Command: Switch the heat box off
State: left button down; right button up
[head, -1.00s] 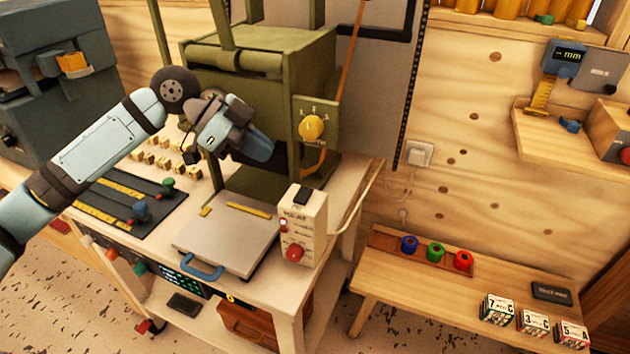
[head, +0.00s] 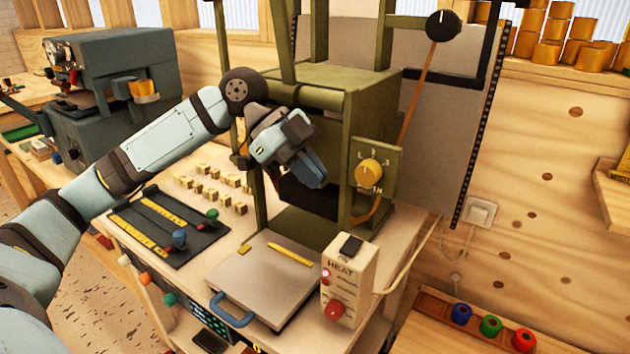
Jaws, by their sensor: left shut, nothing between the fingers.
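The heat box (head: 345,288) is a small cream box marked HEAT at the front right of the bench. It has a black rocker switch (head: 350,247) on top, a small red lamp (head: 326,277) and a red knob (head: 334,309) on its front. The lamp looks bright red; which way the switch is tipped is hard to tell. My left gripper (head: 316,178) is shut and empty, pointing down and right in front of the green press, above and left of the heat box and apart from it. My right gripper is out of view.
The green press (head: 330,100) with a yellow dial (head: 368,172) stands just behind the heat box. A grey plate (head: 265,285) with a blue handle lies left of the box. Small brass blocks (head: 215,188) and a dark slotted board (head: 165,228) lie farther left.

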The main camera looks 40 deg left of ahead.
pick_arm(q)
jog(key=b, duration=0.1)
send_over(356, 241)
jog(key=s+a, duration=0.1)
jog(key=a, duration=0.1)
notch_tip(356, 241, down, 6)
jog(key=shift+a+r, duration=0.1)
jog(key=shift+r, duration=0.15)
notch_tip(356, 241, down, 3)
jog(key=shift+w+a+r+b, duration=0.1)
jog(key=shift+r+b, duration=0.1)
jog(key=shift+b, duration=0.3)
jog(key=shift+w+f, duration=0.1)
jog(key=shift+f, duration=0.45)
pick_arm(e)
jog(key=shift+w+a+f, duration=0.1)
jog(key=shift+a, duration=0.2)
